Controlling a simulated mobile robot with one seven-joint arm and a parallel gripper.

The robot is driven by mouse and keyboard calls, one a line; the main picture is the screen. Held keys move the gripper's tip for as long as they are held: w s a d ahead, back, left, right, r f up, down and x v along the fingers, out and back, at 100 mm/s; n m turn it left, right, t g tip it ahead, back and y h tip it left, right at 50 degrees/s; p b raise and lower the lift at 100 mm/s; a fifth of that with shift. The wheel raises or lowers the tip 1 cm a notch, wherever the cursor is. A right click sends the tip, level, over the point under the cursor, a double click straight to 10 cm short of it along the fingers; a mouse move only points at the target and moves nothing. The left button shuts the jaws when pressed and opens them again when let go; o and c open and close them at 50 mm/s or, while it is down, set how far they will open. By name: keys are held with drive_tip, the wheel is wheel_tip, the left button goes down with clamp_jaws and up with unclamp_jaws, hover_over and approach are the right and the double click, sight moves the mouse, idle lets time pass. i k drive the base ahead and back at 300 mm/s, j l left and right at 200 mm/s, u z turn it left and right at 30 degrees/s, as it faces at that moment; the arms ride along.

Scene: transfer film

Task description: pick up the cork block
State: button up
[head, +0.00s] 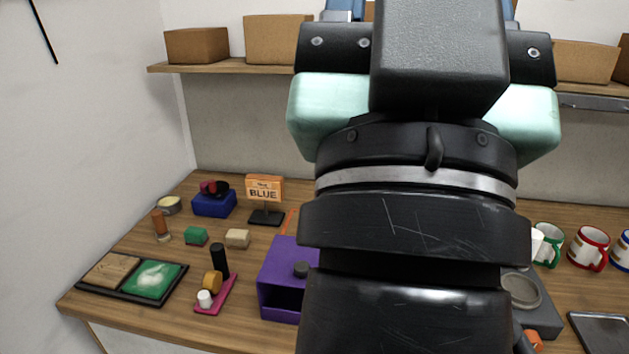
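A small tan block (237,238), which looks like the cork block, sits on the wooden bench (135,318) left of centre. It stands to the right of a green block (195,236) and in front of a small sign that reads BLUE (264,188). Nothing is touching the tan block. My own arm fills the middle of the head view and hides much of the bench and shelf behind it. My gripper does not show, so its fingers and its distance from the block cannot be seen.
A purple open-fronted box (280,285) stands close to the block at front right. A pink stand (215,295) with cylinders and a black tray (177,292) lie in front. A blue box (213,205) is behind. Mugs (588,247) stand far right, and a shelf (222,68) hangs above.

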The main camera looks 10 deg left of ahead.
sight(238, 238)
drive_tip(key=i+u, duration=0.25)
drive_tip(key=i, duration=0.25)
drive_tip(key=i+l+u, duration=0.1)
drive_tip(key=i+u, duration=0.15)
drive_tip(key=i, duration=0.2)
drive_tip(key=i+l+u, duration=0.25)
drive_tip(key=i, duration=0.2)
drive_tip(key=i+j, duration=0.05)
drive_tip(key=j, duration=0.05)
